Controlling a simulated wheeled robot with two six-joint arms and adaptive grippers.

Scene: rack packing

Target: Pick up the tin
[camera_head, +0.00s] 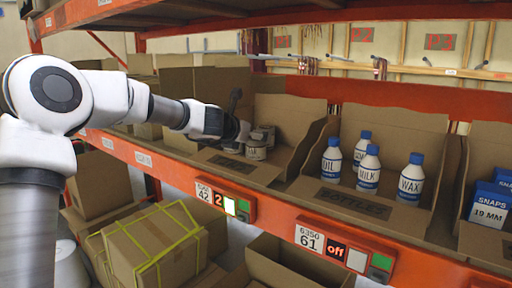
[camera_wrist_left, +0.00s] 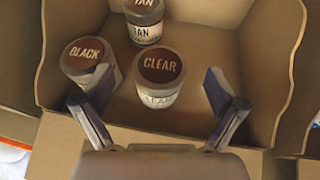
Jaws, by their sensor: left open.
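Several tins with brown lids stand in a cardboard bin (camera_wrist_left: 285,75). The CLEAR tin (camera_wrist_left: 160,78) is nearest in the left wrist view, with the BLACK tin (camera_wrist_left: 82,60) to its left and the TAN tin (camera_wrist_left: 145,20) behind. In the head view, a tin (camera_head: 256,149) shows at the front of the bin, partly hidden by my left gripper (camera_head: 243,130). My left gripper, in the wrist view (camera_wrist_left: 157,88), is open, with one finger on each side of the CLEAR tin. Contact with it is not visible. My right gripper is not in view.
To the right is a bin (camera_head: 425,205) of several blue-capped bottles (camera_head: 411,178), then blue SNAPS boxes (camera_head: 490,202). An orange shelf edge (camera_head: 275,215) with label displays runs along the front. Boxes stand on the lower shelf; an upper shelf (camera_head: 215,14) hangs above.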

